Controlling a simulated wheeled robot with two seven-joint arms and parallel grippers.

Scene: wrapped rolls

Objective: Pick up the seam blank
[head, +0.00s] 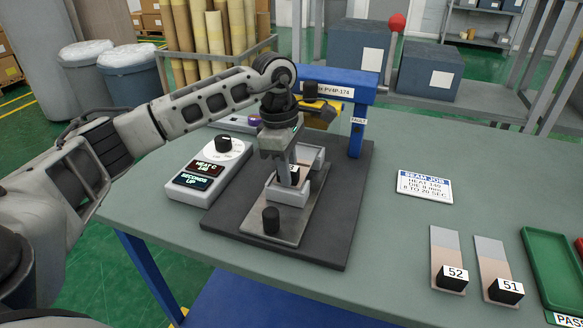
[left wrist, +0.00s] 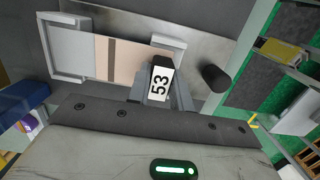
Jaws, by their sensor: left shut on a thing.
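The seam blank (left wrist: 129,62), a pale strip with a dark band across it and a black block labelled 53 (left wrist: 160,82) at one end, lies in a metal fixture (left wrist: 67,48) in the left wrist view. In the head view the fixture (head: 287,195) sits on the dark base of a blue press (head: 357,120), and my gripper hides much of the blank. My left gripper (head: 291,176) points down into the fixture and is shut on the black block; its fingers also show in the left wrist view (left wrist: 160,92). My right gripper is not in view.
Two similar blanks, 52 (head: 450,268) and 51 (head: 498,273), lie to the right beside a green tray (head: 536,252). A job card (head: 425,187) lies behind them. A heater control box (head: 205,172) stands left of the press. A black knob (head: 271,220) rises before the fixture. The table's middle is clear.

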